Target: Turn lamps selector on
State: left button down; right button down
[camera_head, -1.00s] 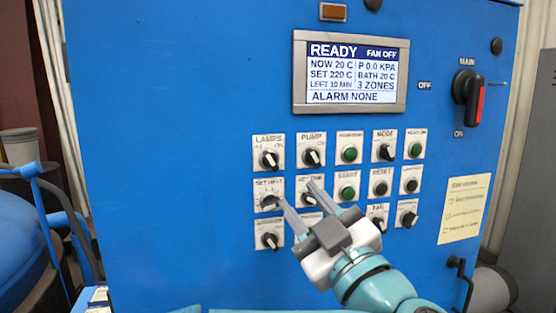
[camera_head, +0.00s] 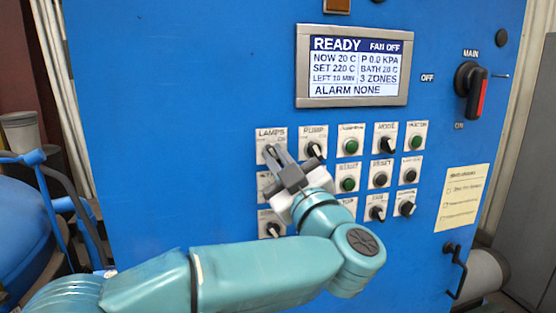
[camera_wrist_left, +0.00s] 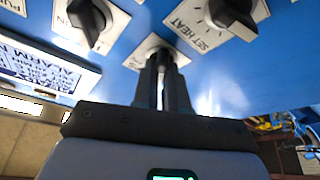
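The lamps selector (camera_head: 270,135) is the top-left control on the blue panel, under the LAMPS label. My left gripper (camera_head: 275,150) is at it, with the fingers drawn close together and covering most of the knob. In the left wrist view the lamps selector's white plate (camera_wrist_left: 148,47) shows around the fingertips (camera_wrist_left: 164,62). The dark knob sits between the tips with a narrow gap behind it, so the gripper looks shut on it. The knob's exact angle is hidden. My right gripper is not in view.
The pump selector (camera_head: 314,150) is close on the right, and the set heat knob (camera_wrist_left: 232,14) is just below the lamps selector. Several other knobs and buttons fill the rows. The display (camera_head: 352,68) reads READY. The main switch (camera_head: 470,90) is at the right.

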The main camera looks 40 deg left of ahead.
pick_arm(q)
jog(key=shift+m, duration=0.4)
jog(key=m+t, duration=0.2)
jog(key=m, duration=0.2)
jog(key=shift+h+p, duration=0.3)
jog(key=shift+p, duration=0.05)
jog(key=m+t+h+p, duration=0.1)
jog(key=m+t, duration=0.1)
jog(key=m, duration=0.2)
jog(key=shift+s+a+r, duration=0.1)
jog(key=m+h+p, duration=0.1)
jog(key=m, duration=0.1)
jog(key=m+t+h+p, duration=0.1)
jog(key=m, duration=0.1)
jog(key=shift+r+m+t, duration=0.1)
jog(key=shift+m+t, duration=0.2)
jog(key=shift+m, duration=0.1)
jog(key=shift+m+t+h+p, duration=0.5)
jog(key=shift+m+h+p, duration=0.6)
jog(key=shift+m, duration=0.8)
jog(key=c, duration=1.2)
grip_release()
jog(key=shift+o, duration=0.2)
